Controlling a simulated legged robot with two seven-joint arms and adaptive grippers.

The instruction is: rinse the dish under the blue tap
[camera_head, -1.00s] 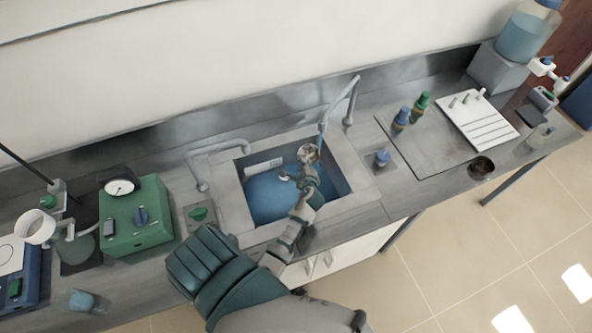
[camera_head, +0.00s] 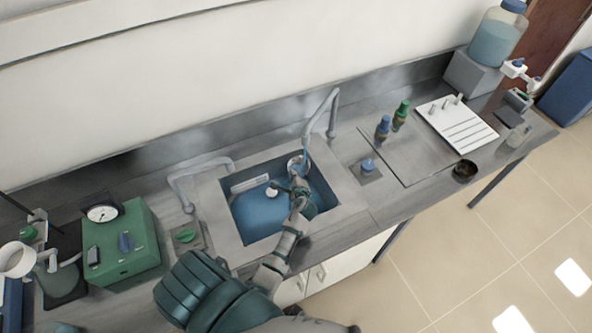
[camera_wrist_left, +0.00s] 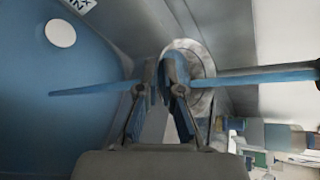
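A small round pale dish (camera_head: 294,164) is in the sink (camera_head: 228,223), below the spout of the right-hand tap (camera_head: 331,108). Its knob (camera_head: 368,166) is blue. My left gripper (camera_head: 297,186) reaches into the sink from the front and is shut on the dish's edge. The left wrist view shows the fingers (camera_wrist_left: 162,80) close together with the dish (camera_wrist_left: 203,68) behind them, partly hidden. A blue water stream (camera_wrist_left: 90,86) runs across that view at the dish. The dish looks tilted; its inside is hard to see. My right gripper is not in view.
A second tap (camera_head: 187,180) with a green knob (camera_head: 186,236) stands left of the sink. A green box with a dial (camera_head: 120,242) is farther left. Blue and green bottles (camera_head: 383,128), a white rack (camera_head: 458,126) and a dark bowl (camera_head: 464,170) stand right.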

